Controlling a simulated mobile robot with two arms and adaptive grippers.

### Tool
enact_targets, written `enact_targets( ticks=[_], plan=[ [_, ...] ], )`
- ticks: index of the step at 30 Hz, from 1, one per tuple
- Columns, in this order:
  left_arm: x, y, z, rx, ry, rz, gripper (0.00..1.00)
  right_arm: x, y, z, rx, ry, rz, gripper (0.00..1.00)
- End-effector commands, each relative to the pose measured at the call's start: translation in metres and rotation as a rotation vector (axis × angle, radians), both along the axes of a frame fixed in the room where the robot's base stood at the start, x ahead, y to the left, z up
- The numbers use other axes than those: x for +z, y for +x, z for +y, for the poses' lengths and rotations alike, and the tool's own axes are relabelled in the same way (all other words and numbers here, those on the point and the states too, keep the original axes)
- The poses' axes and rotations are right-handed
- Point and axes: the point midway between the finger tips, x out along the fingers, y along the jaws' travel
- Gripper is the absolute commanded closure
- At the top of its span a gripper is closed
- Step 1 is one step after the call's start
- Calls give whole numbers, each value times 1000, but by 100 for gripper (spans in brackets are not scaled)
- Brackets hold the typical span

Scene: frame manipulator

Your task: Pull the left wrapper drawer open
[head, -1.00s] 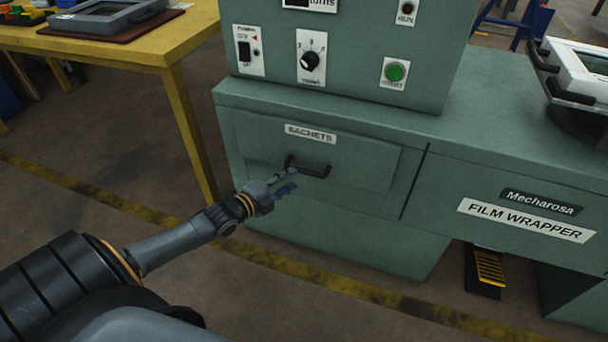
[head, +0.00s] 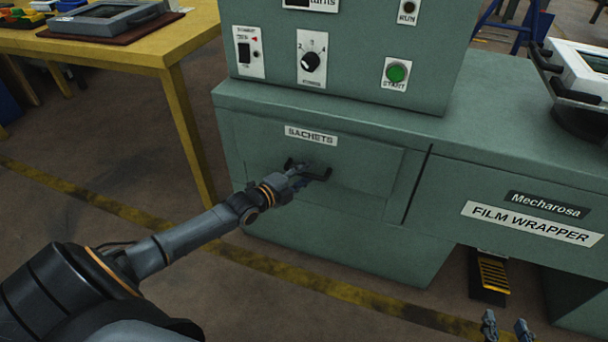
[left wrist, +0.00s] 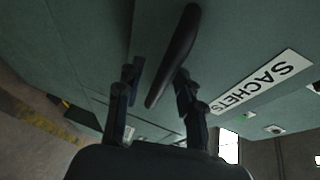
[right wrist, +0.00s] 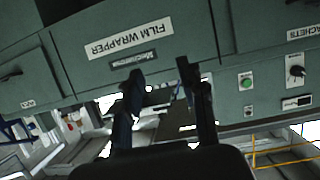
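The left wrapper drawer (head: 365,180), labelled SACHETS, is a green front set flush and closed in the wrapper cabinet. Its dark bar handle (head: 326,174) is partly hidden by my left gripper (head: 307,175) in the head view. In the left wrist view, the handle (left wrist: 174,55) lies between the two spread fingers of my left gripper (left wrist: 157,88), with visible gaps; it is not clamped. My right gripper (head: 507,327) is low at the bottom right of the head view. In the right wrist view, my right gripper (right wrist: 165,92) is open and empty, facing the FILM WRAPPER label (right wrist: 128,38).
A control box (head: 350,75) with a dial and a green START button (head: 397,73) stands on the cabinet top. A yellow table (head: 150,50) is at left. A black and yellow pedal (head: 491,274) sits below the cabinet. The floor before the drawer is clear.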

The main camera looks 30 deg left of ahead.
Motion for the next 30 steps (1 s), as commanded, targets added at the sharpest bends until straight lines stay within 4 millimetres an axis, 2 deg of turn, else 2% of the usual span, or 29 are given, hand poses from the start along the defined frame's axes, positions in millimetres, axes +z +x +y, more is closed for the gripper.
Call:
enact_targets(
  ticks=[1,6,7,17,20,26,30],
  plan=[
    [0,0,0,0,0,0,63,0,0,0,0,0,0,60],
    [0,0,0,0,0,0,97,0,0,0,0,0,1,60],
    [0,0,0,0,0,0,100,0,0,0,0,0,1,60],
    [0,-1,0,0,0,0,100,0,0,0,0,-1,4,60],
    [0,-3,0,0,-1,1,100,-6,-4,-2,-3,-11,45,60],
    [2,-13,-3,1,1,3,100,-36,-30,-14,-18,-59,249,60],
    [2,-25,-6,0,0,4,100,-63,-69,-28,-35,-110,484,60]
  ],
)
